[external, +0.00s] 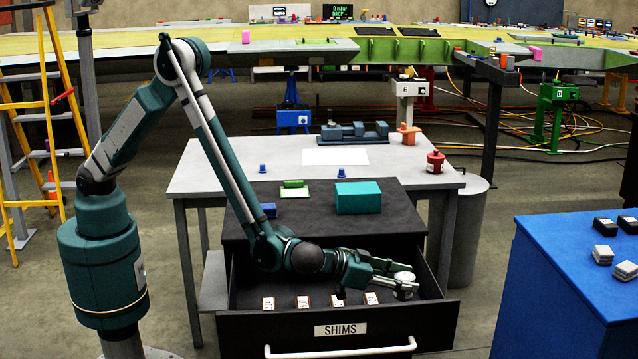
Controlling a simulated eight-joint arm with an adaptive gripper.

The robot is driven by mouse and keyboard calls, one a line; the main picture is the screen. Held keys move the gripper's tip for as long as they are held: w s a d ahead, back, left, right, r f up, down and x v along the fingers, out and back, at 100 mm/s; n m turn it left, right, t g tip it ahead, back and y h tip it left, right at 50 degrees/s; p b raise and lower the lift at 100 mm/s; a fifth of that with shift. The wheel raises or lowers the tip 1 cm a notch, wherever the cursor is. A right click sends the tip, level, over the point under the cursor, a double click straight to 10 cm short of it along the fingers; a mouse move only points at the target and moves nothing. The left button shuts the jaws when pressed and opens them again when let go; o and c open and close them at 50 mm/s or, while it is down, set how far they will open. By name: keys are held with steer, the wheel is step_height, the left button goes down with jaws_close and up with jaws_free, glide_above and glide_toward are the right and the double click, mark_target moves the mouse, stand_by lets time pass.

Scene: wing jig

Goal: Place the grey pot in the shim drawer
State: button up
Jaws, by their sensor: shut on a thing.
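The shim drawer (338,331), black with a "SHIMS" label and a white handle, is pulled open below the black cabinet top. My gripper (402,270) reaches in over the drawer's right part and is shut on the grey pot (404,287). The pot is small and round with a light top, and the fingers hide part of it. It is inside the drawer's outline, near the right side. I cannot tell whether its base touches the drawer floor.
Several small white-and-brown shim packs (303,302) lie in a row in the drawer. A teal box (358,197) sits on the cabinet top. A red pot (435,162) stands on the grey table (225,160). A blue cabinet (570,270) stands at right.

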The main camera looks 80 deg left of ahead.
mark_target(395, 296)
steer(key=shift+f, duration=1.1)
steer(key=shift+f+b, duration=0.7)
steer(key=shift+f, duration=1.15)
steer(key=shift+f, duration=0.1)
steer(key=o, duration=0.9)
steer(key=shift+o, duration=0.2)
steer(key=shift+s+d+r, duration=0.1)
steer(key=shift+s+r, duration=0.25)
steer(key=shift+s, duration=0.1)
steer(key=p+v, duration=0.2)
steer(key=v, duration=0.9)
